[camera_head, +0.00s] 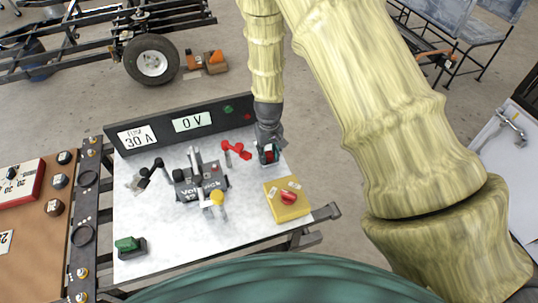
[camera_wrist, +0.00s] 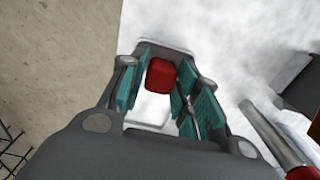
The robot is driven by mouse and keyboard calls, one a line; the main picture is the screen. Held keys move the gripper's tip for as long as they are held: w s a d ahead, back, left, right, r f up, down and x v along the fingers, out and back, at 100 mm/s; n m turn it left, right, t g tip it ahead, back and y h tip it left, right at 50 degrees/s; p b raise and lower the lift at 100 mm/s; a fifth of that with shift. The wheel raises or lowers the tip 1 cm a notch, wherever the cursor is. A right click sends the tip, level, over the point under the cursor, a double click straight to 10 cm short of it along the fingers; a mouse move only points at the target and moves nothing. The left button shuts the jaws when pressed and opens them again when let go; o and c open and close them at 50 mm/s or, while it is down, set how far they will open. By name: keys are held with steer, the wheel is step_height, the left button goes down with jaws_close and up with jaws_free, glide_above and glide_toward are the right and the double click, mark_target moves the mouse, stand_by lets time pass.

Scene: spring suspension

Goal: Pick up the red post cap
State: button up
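The red post cap (camera_wrist: 160,75) shows in the wrist view between the teal pads of my gripper (camera_wrist: 158,88). My gripper is open, with one pad on each side of the cap. In the head view my gripper (camera_head: 268,153) points down at the back right of the white-topped bench (camera_head: 150,215). A bit of red shows there between the fingers, and the rest of the cap is hidden. I cannot tell the exact height of the pads relative to the cap.
A red clamp (camera_head: 236,149) lies just left of my gripper. A yellow box with a red button (camera_head: 288,198) stands front right. A green cap (camera_head: 127,243) is front left. A meter panel (camera_head: 190,122) lines the back.

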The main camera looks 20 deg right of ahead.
steer(key=shift+f, duration=0.1)
steer(key=c, duration=0.4)
